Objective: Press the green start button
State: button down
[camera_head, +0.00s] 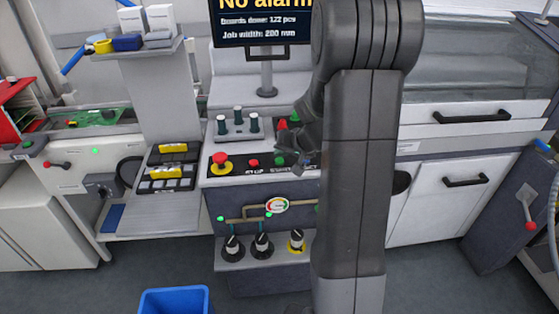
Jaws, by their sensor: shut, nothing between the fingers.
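The control panel (236,170) is a dark, sloped strip on the front of the grey machine console. A green button (279,161) sits on it, right of a red button (253,163). The labels under the buttons are too small to read. My gripper (301,164) is shut and empty, just right of the green button and close to it. I cannot tell whether it touches the panel. My arm covers the right end of the panel.
A red emergency-stop knob (221,161) with a yellow collar is at the panel's left end. Several dark-green posts with pale tops stand behind it. A monitor (262,27) reads "No alarm". A blue bin (175,301) is on the floor. Black-and-white knobs (262,244) are below.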

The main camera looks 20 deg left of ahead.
jog(key=shift+f, duration=0.2)
jog(key=shift+f+b, duration=0.25)
jog(key=shift+b, duration=0.5)
